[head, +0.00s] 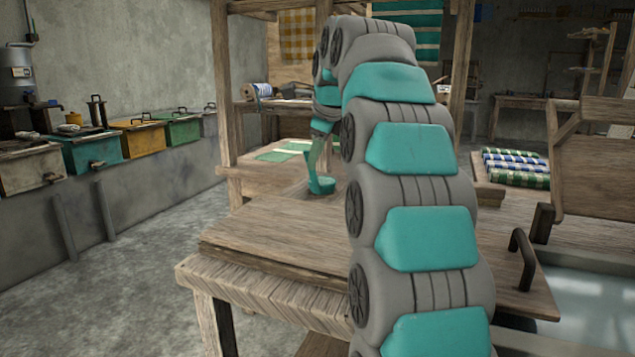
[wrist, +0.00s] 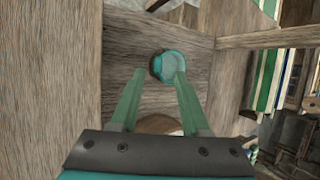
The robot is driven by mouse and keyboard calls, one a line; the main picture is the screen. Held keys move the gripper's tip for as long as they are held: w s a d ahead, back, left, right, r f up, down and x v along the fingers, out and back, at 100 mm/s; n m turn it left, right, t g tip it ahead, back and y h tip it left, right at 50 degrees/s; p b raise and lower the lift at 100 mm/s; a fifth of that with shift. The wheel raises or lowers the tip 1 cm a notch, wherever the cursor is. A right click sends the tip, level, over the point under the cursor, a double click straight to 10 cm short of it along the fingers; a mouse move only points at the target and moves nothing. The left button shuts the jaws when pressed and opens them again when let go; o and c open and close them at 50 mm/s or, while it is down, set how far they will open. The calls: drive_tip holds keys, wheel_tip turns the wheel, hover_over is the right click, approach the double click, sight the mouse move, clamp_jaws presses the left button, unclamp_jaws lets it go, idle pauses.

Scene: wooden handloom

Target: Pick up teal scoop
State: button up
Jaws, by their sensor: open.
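The teal scoop (head: 321,187) sits on the wooden table beneath my gripper. In the wrist view the scoop (wrist: 172,68) shows as a round teal bowl, just past the fingertips and nearer the right finger. My gripper (wrist: 154,76) is open, with its two green fingers apart and nothing clearly held between them. In the head view my gripper (head: 317,166) points down at the scoop, and my arm hides part of the scene. I cannot tell whether a finger touches the scoop.
The wooden table (head: 262,232) is mostly bare around the scoop. Wooden loom posts (head: 229,105) rise beside it. Rolled striped cloths (head: 515,165) lie to the right. A basin (head: 590,300) is at the lower right. Several coloured vats (head: 92,152) line the left wall.

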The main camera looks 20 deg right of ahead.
drive_tip(key=x, duration=0.4)
drive_tip(key=shift+s+a+f, duration=0.1)
drive_tip(key=shift+s+f, duration=0.05)
drive_tip(key=shift+f, duration=0.25)
drive_tip(key=shift+w+f, duration=0.3)
drive_tip(key=shift+c, duration=0.3)
clamp_jaws()
